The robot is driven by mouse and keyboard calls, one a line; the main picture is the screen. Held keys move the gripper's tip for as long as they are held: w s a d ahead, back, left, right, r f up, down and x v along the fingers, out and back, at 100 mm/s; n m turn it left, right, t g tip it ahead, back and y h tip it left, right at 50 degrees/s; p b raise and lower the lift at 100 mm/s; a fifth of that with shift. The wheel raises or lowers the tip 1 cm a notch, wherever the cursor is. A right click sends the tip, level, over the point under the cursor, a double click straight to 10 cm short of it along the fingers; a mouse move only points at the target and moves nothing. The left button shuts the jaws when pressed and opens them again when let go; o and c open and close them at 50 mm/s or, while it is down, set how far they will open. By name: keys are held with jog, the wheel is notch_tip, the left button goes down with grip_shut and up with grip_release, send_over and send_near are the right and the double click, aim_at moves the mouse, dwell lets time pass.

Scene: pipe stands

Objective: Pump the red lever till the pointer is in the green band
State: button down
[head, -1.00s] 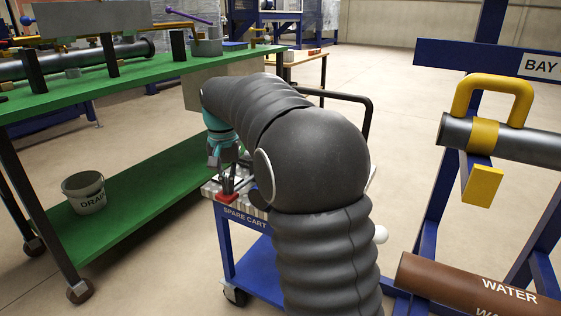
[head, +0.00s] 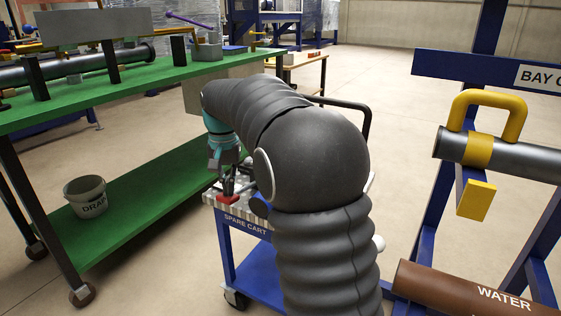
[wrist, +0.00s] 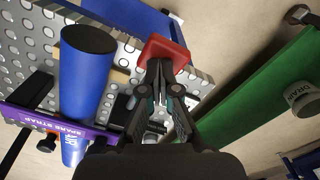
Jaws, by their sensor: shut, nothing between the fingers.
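My gripper (head: 229,183) is shut and empty, pointing down over the spare cart. In the wrist view its fingertips (wrist: 160,68) are together right at a red piece (wrist: 166,52) at the cart top's edge. The same red piece (head: 227,199) shows below the fingers in the head view. I cannot tell whether it is the red lever or whether the fingers touch it. A purple lever (head: 188,20) slopes up from a grey box (head: 207,47) on the green bench. No pointer or green band can be made out.
The cart's perforated top (wrist: 30,45) carries a blue cylinder (wrist: 84,85) beside my gripper. The green bench (head: 130,72) stands left, with a DRAIN bucket (head: 86,196) on its lower shelf. A blue rack (head: 455,62) with pipes stands right. Open floor lies behind the cart.

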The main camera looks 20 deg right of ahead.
jog(key=shift+r+p, duration=2.1)
jog(key=shift+r, duration=0.45)
jog(key=shift+f, duration=0.15)
jog(key=shift+f+b, duration=1.95)
jog(key=shift+f, duration=1.65)
jog(key=shift+r, duration=0.1)
notch_tip(320, 180, up, 7)
jog(key=p, duration=0.7)
jog(key=shift+r, duration=0.1)
